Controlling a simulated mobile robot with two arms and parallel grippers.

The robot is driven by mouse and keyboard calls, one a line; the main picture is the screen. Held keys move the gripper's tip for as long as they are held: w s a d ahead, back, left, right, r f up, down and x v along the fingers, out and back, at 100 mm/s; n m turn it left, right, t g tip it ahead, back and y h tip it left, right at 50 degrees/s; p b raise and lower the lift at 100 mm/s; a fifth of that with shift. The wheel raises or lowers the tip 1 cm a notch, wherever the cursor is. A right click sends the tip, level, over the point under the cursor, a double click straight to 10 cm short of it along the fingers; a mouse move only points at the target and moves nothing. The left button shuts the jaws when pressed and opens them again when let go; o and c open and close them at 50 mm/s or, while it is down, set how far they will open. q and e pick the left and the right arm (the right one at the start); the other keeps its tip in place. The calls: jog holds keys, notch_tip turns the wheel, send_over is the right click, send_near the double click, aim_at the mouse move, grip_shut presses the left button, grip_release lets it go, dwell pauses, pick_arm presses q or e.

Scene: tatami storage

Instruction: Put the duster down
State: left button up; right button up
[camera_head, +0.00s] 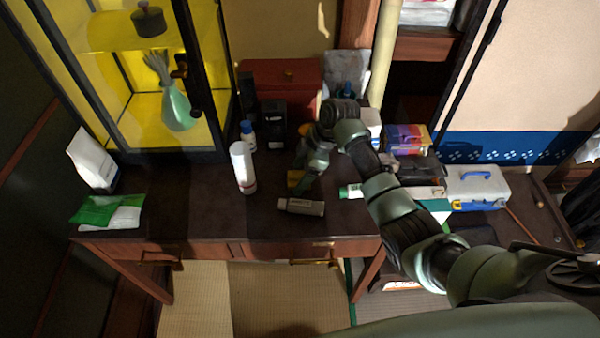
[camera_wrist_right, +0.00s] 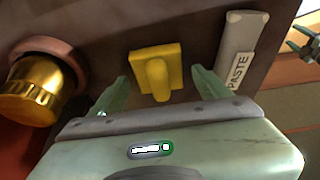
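A yellow square block with a rounded handle (camera_wrist_right: 168,52), which I take to be the duster, rests on the dark desk top in the right wrist view. In the right wrist view my right gripper (camera_wrist_right: 159,76) is open. Its two fingers stand apart on either side of the handle, with a gap to the duster on both sides.
A paste tube (camera_head: 301,206) lies close in front of the right gripper. A white bottle (camera_head: 243,167) stands to the left. A brass object (camera_wrist_right: 42,88) is near the left finger. A case (camera_head: 477,186) and boxes crowd the right.

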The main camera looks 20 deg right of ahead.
jog(key=v, duration=1.2)
